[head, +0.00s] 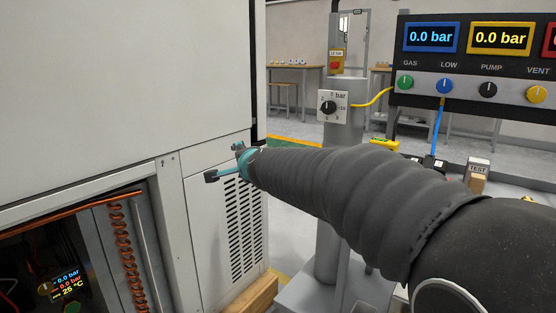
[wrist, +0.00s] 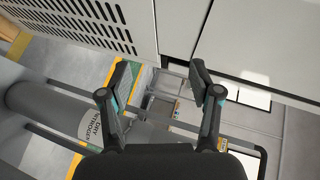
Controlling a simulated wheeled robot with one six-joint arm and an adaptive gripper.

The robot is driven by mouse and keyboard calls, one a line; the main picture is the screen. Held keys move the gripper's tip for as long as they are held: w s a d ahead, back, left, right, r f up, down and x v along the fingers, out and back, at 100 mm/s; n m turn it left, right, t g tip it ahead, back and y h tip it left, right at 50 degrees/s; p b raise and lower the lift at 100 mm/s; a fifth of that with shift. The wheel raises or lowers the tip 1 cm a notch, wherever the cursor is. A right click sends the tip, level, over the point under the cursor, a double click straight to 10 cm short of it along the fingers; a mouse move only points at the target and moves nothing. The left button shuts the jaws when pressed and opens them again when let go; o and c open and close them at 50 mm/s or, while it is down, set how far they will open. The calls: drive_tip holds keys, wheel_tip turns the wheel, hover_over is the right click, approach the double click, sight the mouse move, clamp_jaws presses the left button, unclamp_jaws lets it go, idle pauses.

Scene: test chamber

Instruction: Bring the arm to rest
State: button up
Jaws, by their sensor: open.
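My arm reaches from the lower right of the head view towards a large white cabinet (head: 120,80). My gripper (head: 226,161) is at its end, in front of the cabinet's slotted side panel (head: 225,215). In the wrist view my gripper (wrist: 158,80) shows its two dark fingers spread wide with nothing between them. Whether a fingertip touches the cabinet is hard to tell.
A grey nitrogen cylinder (wrist: 50,110) stands on a cart close by in the wrist view. A panel with pressure displays (head: 470,55) and coloured knobs is at the right. An open bay with a copper coil (head: 125,255) is at lower left.

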drive_tip(key=s+d+f+n+g+h+p, duration=0.1)
drive_tip(key=s+d+f+n+g, duration=0.25)
drive_tip(key=s, duration=0.45)
drive_tip(key=s+d+f+n+g+p, duration=0.1)
drive_tip(key=s+d+f+n+g, duration=0.2)
drive_tip(key=s, duration=0.4)
drive_tip(key=s+d+f+n+g+h+p, duration=0.1)
drive_tip(key=s+d+f+n+p, duration=0.1)
drive_tip(key=s+d+f+n, duration=0.45)
drive_tip(key=s+d+r+h+p, duration=0.1)
drive_tip(key=s+d+r+p, duration=0.1)
drive_tip(key=s+d, duration=0.4)
drive_tip(key=s+d+r+m+h+p, duration=0.1)
drive_tip(key=s+d+r+h+p, duration=0.1)
drive_tip(key=s+d, duration=0.4)
drive_tip(key=s+r+p, duration=0.1)
drive_tip(key=s, duration=0.4)
drive_tip(key=shift+s+r+g, duration=0.25)
drive_tip(key=shift+r+g, duration=0.1)
